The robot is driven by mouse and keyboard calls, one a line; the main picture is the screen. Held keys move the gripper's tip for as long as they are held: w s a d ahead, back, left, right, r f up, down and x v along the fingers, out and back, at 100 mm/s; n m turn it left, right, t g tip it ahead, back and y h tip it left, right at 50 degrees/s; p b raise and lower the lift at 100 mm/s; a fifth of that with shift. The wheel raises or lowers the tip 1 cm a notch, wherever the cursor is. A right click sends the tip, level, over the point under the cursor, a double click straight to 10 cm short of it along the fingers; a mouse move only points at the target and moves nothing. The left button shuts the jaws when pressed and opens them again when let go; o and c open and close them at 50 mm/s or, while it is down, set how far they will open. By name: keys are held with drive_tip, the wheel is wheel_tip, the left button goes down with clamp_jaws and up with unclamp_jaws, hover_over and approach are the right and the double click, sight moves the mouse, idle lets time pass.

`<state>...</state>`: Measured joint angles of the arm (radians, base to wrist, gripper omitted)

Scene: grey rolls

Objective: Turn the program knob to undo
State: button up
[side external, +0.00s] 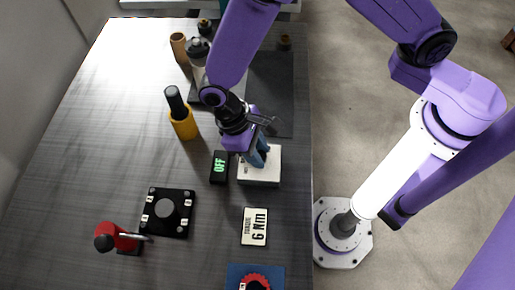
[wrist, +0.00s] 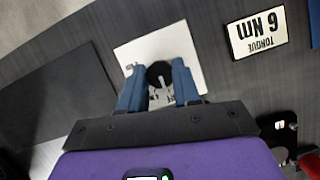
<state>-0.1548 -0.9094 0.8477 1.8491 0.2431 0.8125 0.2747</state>
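The program knob seems to be the small black round knob (wrist: 160,73) with a pale pointer, on a white plate (wrist: 190,45) with small dark marks. In the side view the white plate (side external: 261,180) lies on the table, and its knob is hidden by my gripper (side external: 259,155). In the wrist view my gripper (wrist: 158,75) has one blue finger on each side of the knob, very close to it. I cannot tell whether the fingers touch it. The word "undo" is not readable.
A black display reading OFF (side external: 219,167) sits left of the plate, and a "TORQUE 6 Nm" sign (side external: 254,226) in front. Also near are a black panel (side external: 167,212), a red-handled part (side external: 117,238), a blue plate (side external: 237,270) and a yellow holder (side external: 184,124).

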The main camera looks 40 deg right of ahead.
drive_tip(key=n+h, duration=0.1)
drive_tip(key=n, duration=0.2)
drive_tip(key=shift+s+a+n+t, duration=0.1)
drive_tip(key=shift+n+t, duration=0.2)
drive_tip(key=shift+t, duration=0.1)
drive_tip(key=shift+a+n+t+h, duration=0.1)
drive_tip(key=shift+n+t+h, duration=0.45)
drive_tip(key=shift+n, duration=1.45)
drive_tip(key=shift+t, duration=0.25)
drive_tip(key=o, duration=1.1)
drive_tip(key=shift+c, duration=0.2)
drive_tip(key=shift+r, duration=0.1)
drive_tip(key=v, duration=1.7)
drive_tip(key=shift+r, duration=0.2)
